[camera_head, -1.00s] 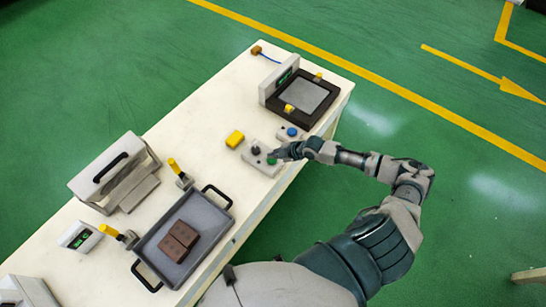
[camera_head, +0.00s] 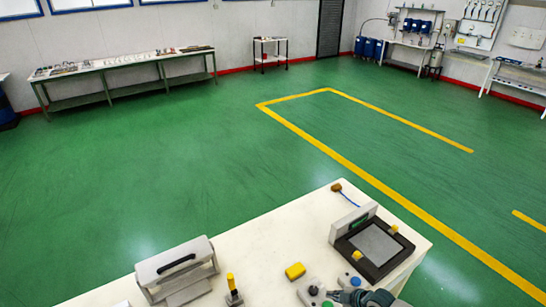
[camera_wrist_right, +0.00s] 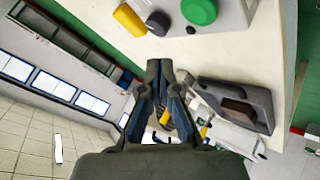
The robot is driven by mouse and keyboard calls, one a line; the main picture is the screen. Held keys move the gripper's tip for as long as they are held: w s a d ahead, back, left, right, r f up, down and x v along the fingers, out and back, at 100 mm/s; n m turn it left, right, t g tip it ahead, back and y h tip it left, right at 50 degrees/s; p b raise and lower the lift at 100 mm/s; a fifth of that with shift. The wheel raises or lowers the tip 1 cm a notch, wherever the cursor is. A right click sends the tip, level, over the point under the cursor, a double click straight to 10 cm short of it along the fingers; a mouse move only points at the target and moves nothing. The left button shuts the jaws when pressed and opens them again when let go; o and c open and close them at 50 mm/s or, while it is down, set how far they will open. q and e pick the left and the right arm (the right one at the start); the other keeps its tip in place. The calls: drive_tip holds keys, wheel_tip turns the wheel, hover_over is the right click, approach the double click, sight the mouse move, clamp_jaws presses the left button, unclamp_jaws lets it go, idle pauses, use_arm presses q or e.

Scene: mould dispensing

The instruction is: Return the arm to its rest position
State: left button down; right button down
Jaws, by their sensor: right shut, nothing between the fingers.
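My right gripper (camera_head: 340,297) shows at the bottom edge of the head view, beside the control boxes on the white table (camera_head: 266,240). Most of my right arm is cut off below. In the right wrist view my right gripper (camera_wrist_right: 160,72) has its fingers together with nothing between them. The green button (camera_wrist_right: 199,12) is at the top of that view, apart from the fingertips. My left gripper is in neither view.
A yellow block (camera_head: 295,271) lies beside the control boxes. A dark-framed plate (camera_head: 373,245) stands at the table's right end, and a grey hinged device (camera_head: 177,268) at the left. Green floor beyond is clear.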

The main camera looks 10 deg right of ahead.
drive_tip(key=s+a+f+m+g, duration=0.2)
drive_tip(key=s+a+f+m, duration=0.15)
drive_tip(key=s+a, duration=1.1)
drive_tip(key=s+d+r+m+g+h, duration=0.15)
drive_tip(key=s+d+m+h, duration=0.35)
drive_tip(key=s+m, duration=0.6)
drive_tip(key=s+f+g+b, duration=0.1)
drive_tip(key=s+f+b, duration=0.1)
drive_tip(key=f, duration=1.4)
drive_tip(key=s+f+g+b, duration=0.1)
drive_tip(key=f+b, duration=0.1)
drive_tip(key=f, duration=1.4)
drive_tip(key=s+d+f+n+g+b, duration=0.1)
drive_tip(key=s+d+f+b, duration=0.2)
drive_tip(key=s+f, duration=1.4)
drive_tip(key=shift+s+f, duration=0.2)
drive_tip(key=shift+f, duration=0.35)
